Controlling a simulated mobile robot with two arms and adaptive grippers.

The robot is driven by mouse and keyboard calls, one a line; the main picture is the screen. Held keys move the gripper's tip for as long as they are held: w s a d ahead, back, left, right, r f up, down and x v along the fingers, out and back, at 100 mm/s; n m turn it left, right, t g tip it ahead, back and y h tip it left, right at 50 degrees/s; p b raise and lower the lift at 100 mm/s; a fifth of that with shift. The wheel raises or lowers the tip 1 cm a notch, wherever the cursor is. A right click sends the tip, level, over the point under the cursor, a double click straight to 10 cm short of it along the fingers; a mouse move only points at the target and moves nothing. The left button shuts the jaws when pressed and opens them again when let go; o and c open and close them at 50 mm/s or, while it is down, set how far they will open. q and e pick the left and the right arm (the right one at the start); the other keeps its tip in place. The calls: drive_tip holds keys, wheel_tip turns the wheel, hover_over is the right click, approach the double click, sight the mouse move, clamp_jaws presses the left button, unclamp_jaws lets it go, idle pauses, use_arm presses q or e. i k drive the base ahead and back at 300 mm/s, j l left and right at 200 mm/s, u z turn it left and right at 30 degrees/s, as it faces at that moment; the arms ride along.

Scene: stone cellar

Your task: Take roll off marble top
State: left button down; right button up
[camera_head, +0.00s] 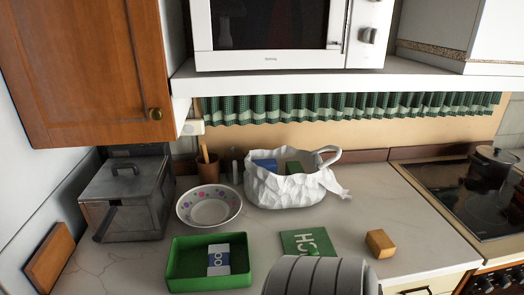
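A small golden-brown roll (380,243) with a bread-like colour and blocky shape lies on the pale marble top (385,207). It sits right of a flat green card with white letters (308,242) and a little apart from it. Neither of my grippers shows in the head view. Nothing is touching the roll.
A green tray (181,275) holds a small white-and-blue packet. Behind stand a patterned bowl (209,207), a metal box (127,197) and a crumpled white bag (285,190). A stove (470,195) is at right. A ridged grey cylinder (319,277) covers the bottom middle.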

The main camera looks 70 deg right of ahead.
sight(379, 243)
drive_tip(key=z, duration=3.25)
